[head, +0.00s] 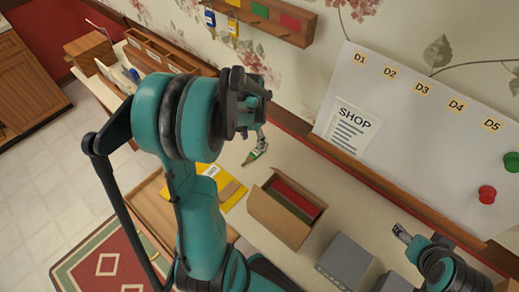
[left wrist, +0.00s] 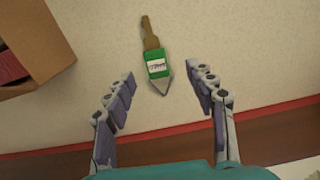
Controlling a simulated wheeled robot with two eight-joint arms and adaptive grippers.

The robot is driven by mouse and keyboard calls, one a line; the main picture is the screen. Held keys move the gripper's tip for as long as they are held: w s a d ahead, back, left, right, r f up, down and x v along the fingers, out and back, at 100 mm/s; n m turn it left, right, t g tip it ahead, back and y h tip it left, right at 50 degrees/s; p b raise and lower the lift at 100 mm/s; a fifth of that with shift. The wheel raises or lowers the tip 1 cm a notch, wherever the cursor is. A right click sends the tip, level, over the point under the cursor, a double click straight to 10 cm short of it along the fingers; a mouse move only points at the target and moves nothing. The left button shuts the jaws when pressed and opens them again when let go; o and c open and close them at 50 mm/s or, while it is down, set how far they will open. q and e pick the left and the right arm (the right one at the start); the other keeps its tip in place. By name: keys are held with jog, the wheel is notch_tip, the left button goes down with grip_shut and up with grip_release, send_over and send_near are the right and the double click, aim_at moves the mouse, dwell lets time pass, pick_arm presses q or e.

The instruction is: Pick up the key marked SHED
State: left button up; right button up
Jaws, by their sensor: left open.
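A key with a green tag (left wrist: 157,66) lies flat on the table; its brass shaft points away and its white label has dark writing too small to read. It also shows in the head view (head: 251,157) just below my left gripper (head: 261,141). In the left wrist view my left gripper (left wrist: 162,80) is open and empty, its two fingers apart on either side of the tag's near end, not gripping it. Keys with a blue tag (head: 210,18) and a yellow tag (head: 232,27) hang from the wall rack (head: 262,17). My right gripper (head: 404,234) is at the lower right.
An open cardboard box (head: 278,223) with red and green items stands near the key. A yellow envelope (head: 233,192) lies left of it, a grey box (head: 344,260) to its right. A whiteboard (head: 411,135) with a SHOP sheet (head: 347,128) leans behind.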

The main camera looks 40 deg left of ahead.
aim_at(254, 154)
pick_arm(q)
jog(key=shift+s+f+b, duration=0.1)
jog(key=shift+f+b, duration=0.25)
jog(key=shift+f, duration=0.6)
jog(key=f, duration=0.1)
jog(key=f+b, duration=0.2)
jog(key=shift+d+f, duration=0.35)
jog(key=shift+f, duration=0.45)
jog(key=shift+s+r, duration=0.1)
jog(key=shift+c, duration=1.2)
jog(key=c, duration=0.9)
